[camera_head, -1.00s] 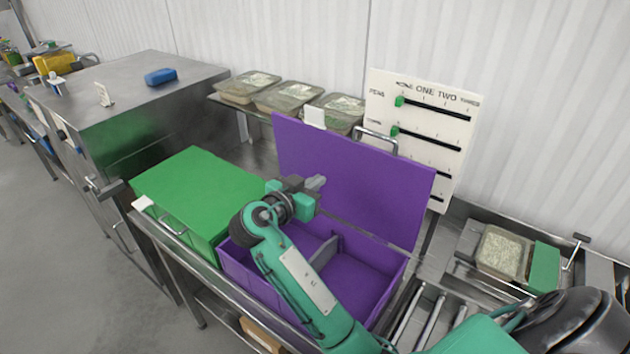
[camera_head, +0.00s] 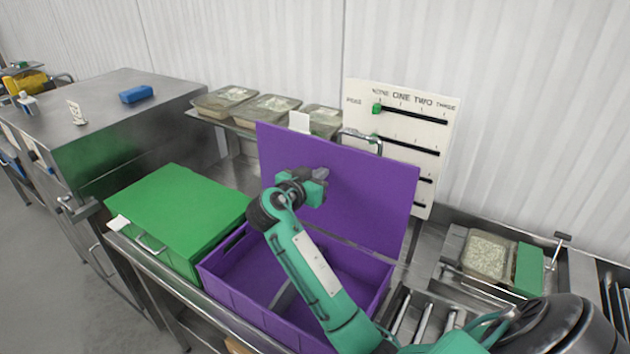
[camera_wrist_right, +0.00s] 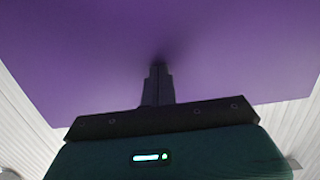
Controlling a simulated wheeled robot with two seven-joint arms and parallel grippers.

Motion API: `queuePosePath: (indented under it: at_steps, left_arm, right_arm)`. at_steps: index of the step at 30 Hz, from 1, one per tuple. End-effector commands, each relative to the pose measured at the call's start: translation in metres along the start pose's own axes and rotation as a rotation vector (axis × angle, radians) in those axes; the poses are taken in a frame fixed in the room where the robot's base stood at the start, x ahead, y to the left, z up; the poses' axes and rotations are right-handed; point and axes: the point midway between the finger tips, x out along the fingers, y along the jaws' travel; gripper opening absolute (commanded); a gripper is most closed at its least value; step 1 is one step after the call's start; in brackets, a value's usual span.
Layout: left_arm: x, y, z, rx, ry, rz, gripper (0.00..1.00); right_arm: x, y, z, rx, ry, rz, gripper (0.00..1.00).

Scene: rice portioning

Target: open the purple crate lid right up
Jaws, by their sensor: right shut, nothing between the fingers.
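The purple crate (camera_head: 285,328) stands on the steel counter with its inside in view, partly hidden behind my right arm. Its purple lid (camera_head: 365,190) stands up at the back edge, close to upright, with a metal handle (camera_head: 362,135) at its top. My right gripper (camera_head: 326,174) is shut and empty, in front of the lid's inner face. In the right wrist view the lid (camera_wrist_right: 90,50) fills most of the picture, and the shut fingertips (camera_wrist_right: 158,72) are at its face, touching it or very nearly so. My left gripper is out of view.
A closed green crate (camera_head: 175,205) stands left of the purple one. Several lidded trays (camera_head: 265,108) sit on a shelf behind. A white slider board (camera_head: 440,135) stands behind the lid. A tray of rice (camera_head: 487,255) is at the right.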

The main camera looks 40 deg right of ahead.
Motion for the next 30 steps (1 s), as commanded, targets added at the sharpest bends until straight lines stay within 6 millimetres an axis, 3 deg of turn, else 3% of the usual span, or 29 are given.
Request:
queuePosePath:
  at_steps: [18, 26, 30]
  left_arm:
    - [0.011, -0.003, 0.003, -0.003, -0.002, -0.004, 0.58]
    - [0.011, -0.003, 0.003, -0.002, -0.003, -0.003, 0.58]
    - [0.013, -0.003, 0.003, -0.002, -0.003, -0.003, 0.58]
  right_arm:
    - [0.03, 0.0, -0.002, -0.001, 0.001, -0.001, 0.0]
    - [0.03, 0.0, -0.003, -0.001, 0.001, -0.001, 0.0]
    - [0.02, -0.001, 0.0, 0.0, -0.001, -0.003, 0.0]
